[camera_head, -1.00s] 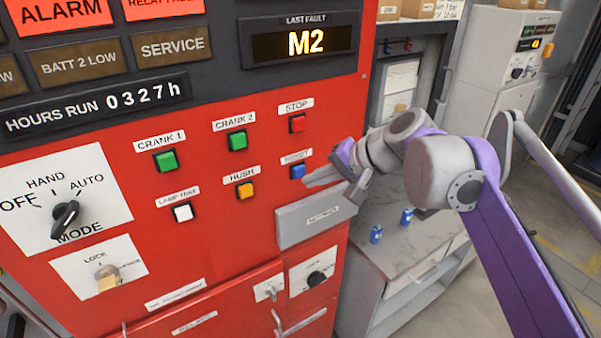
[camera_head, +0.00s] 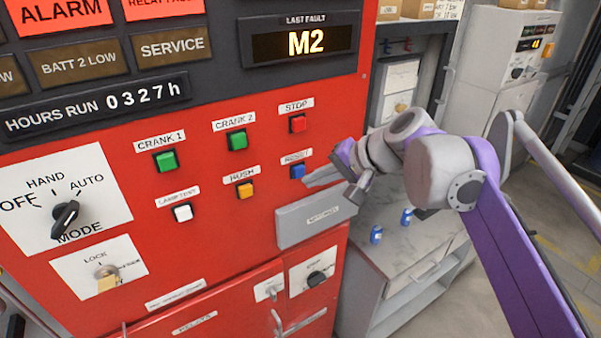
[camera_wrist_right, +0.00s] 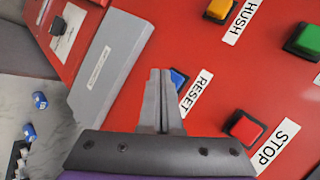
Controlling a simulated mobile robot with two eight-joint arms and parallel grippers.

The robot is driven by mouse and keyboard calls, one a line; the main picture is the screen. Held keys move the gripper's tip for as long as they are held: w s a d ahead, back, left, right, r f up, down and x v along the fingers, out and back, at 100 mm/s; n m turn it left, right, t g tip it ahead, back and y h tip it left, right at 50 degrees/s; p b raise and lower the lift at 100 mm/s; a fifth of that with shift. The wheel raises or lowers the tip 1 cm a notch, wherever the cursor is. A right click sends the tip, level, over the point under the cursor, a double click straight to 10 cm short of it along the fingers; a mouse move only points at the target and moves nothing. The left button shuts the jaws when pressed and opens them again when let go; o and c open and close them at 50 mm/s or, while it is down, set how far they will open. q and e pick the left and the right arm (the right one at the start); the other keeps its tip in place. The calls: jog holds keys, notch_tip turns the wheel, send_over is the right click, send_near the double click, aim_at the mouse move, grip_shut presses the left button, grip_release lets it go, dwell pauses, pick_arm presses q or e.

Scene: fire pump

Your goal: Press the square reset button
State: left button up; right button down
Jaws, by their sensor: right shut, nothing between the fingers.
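The square blue reset button (camera_head: 298,171) sits on the red panel under its RESET label (camera_head: 296,157), below the red STOP button (camera_head: 298,124). My right gripper (camera_head: 308,182) is shut and empty, with its fingertips just beside the button in the head view. In the right wrist view the shut fingers (camera_wrist_right: 160,75) point at the panel and partly cover the blue button (camera_wrist_right: 178,79). I cannot tell whether the fingertips touch the button. My left gripper is not in view.
The yellow HUSH button (camera_head: 245,190) is left of the reset button. A grey box (camera_head: 316,217) juts out just below my right gripper. Green CRANK buttons (camera_head: 237,140) are up and left. A counter with small blue items (camera_head: 376,234) stands right of the panel.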

jog(key=shift+w+a, duration=0.1)
jog(key=shift+w, duration=0.05)
jog(key=shift+w+a, duration=0.15)
jog(key=shift+w, duration=0.1)
jog(key=shift+w+a+p, duration=0.3)
jog(key=shift+w+p, duration=0.1)
jog(key=shift+p, duration=0.05)
dwell(1.0)
dwell(0.3)
jog(key=shift+s+d, duration=0.55)
jog(key=shift+s, duration=0.25)
jog(key=shift+d, duration=0.1)
jog(key=shift+s+d, duration=0.7)
jog(key=shift+s, duration=0.3)
jog(key=shift+s+d, duration=0.7)
jog(key=shift+s, duration=0.3)
jog(key=s+d+f+n+h, duration=0.1)
jog(key=s+d+f+h, duration=0.1)
jog(key=s+d+f, duration=0.3)
jog(key=s+d+f+n+h, duration=0.1)
jog(key=s+d+f+h, duration=0.2)
jog(key=f, duration=1)
jog(key=s+d+f+n+h, duration=0.1)
jog(key=s+d+f+h, duration=0.2)
jog(key=s+d+f, duration=0.4)
jog(key=s+f, duration=0.2)
jog(key=s, duration=0.3)
jog(key=shift+d+f+n+t, duration=0.3)
jog(key=shift+d+f+n, duration=0.05)
jog(key=shift+f+n, duration=0.05)
